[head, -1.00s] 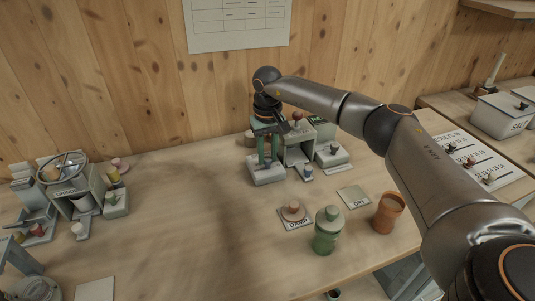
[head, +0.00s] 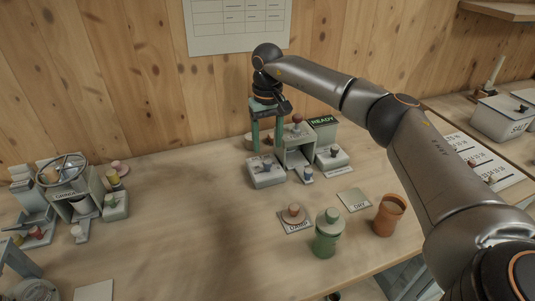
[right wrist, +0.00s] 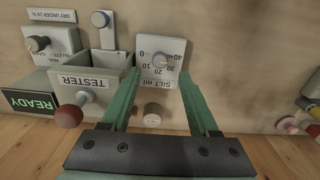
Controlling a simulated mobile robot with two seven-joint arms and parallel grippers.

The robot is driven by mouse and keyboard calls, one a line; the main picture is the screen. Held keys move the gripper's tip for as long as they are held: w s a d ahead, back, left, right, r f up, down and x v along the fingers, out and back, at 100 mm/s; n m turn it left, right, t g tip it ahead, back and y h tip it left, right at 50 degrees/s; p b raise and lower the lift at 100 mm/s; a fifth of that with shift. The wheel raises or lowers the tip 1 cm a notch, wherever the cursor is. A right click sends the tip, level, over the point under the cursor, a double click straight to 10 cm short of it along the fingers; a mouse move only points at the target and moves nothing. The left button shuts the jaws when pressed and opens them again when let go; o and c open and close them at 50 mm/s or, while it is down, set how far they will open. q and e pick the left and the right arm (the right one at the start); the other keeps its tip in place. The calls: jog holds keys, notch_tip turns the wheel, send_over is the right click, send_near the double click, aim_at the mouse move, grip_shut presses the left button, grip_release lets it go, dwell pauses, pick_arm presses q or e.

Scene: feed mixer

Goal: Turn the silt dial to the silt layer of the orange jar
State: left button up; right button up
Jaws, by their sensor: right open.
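In the head view the dial block (head: 266,177) stands at the back middle of the table. My right gripper (head: 268,151) is open, with its green fingers just above the block. In the right wrist view the gripper (right wrist: 160,78) has its fingers on either side of the knob, apart from it. The orange jar (head: 388,217) stands open at the right front; its silt layer cannot be seen.
A tester box (right wrist: 90,82) with a red knob and a READY sign (head: 322,121) is beside the dial. A green lidded jar (head: 326,235), a DAMP card (head: 297,227) and a DRY card (head: 354,201) lie in front. A wheeled device (head: 72,190) stands at left.

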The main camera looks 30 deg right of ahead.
aim_at(268, 161)
notch_tip(268, 161, up, 7)
dwell(0.3)
dwell(0.5)
